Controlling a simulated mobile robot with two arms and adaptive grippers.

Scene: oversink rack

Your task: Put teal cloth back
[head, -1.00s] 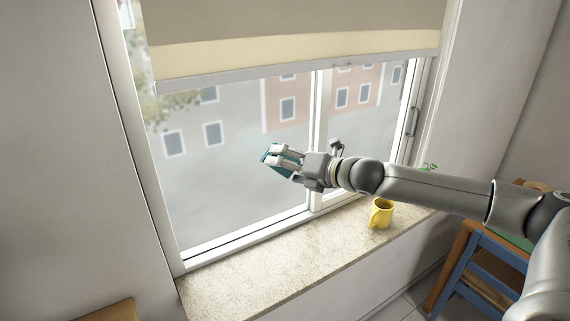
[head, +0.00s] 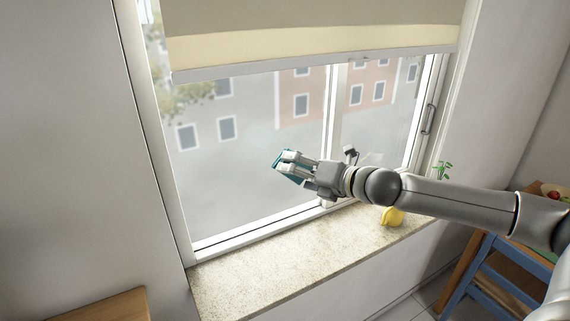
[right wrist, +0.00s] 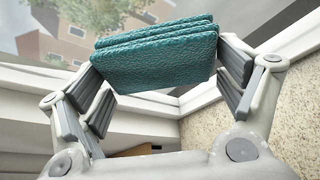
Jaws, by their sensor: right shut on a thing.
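The folded teal cloth (right wrist: 155,58) is held between the finger pads of my right gripper (right wrist: 165,75) in the right wrist view. In the head view the cloth (head: 283,160) shows as a small teal patch at the tips of my right gripper (head: 292,166), in front of the window glass and above the sill. The fingers cover part of it there. My left gripper is not in view.
The stone windowsill (head: 262,268) is bare on its left and middle part. A yellow mug (head: 393,217) stands on the sill, partly hidden below my right arm. A green plant (head: 443,169) is at the right. A blue chair (head: 487,275) stands at the lower right.

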